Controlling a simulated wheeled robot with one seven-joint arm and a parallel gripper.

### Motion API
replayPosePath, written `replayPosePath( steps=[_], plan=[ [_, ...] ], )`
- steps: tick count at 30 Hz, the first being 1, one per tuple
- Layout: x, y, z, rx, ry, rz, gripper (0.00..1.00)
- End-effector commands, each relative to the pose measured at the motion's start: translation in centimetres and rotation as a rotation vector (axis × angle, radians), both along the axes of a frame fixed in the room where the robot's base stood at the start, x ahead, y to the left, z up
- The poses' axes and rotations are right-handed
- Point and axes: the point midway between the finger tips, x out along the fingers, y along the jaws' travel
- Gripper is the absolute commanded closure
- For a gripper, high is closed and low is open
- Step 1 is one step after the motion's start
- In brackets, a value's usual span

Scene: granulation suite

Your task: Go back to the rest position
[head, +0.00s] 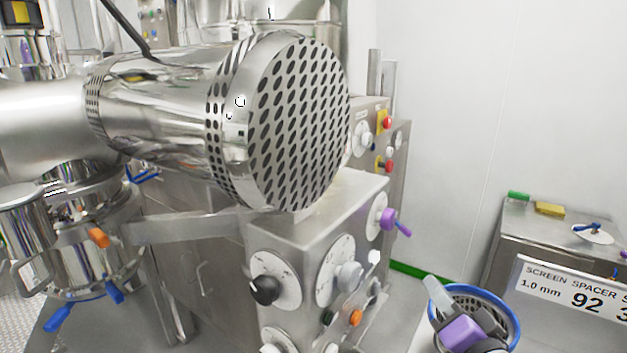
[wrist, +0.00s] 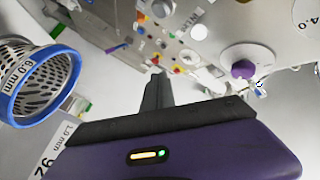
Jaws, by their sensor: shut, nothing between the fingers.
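My gripper (head: 436,290), purple and grey, is at the lower right of the head view. It overlaps a blue-rimmed perforated metal screen (head: 490,297) there; I cannot tell whether they touch. In the wrist view my gripper (wrist: 157,85) has its dark fingers together at the centre, with nothing between them. The blue-rimmed screen, marked 6.0 mm (wrist: 38,82), is to their left and apart from them in that picture.
A steel control cabinet (head: 300,240) with dials and a purple-handled knob (head: 385,220) stands left of my gripper. A large perforated drum (head: 300,120) juts out above it. A steel bench (head: 515,215) with a label plate stands at right.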

Motion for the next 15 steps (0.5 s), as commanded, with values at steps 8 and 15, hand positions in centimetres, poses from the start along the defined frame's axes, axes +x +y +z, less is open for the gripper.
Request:
replayPosePath(
  steps=[8, 15],
  plan=[
    [-5.8, -0.8, -1.8, -0.296, -0.119, -0.061, 1.0],
    [-13.5, -0.7, -5.0, -0.533, -0.158, -0.076, 1.0]
  ],
)
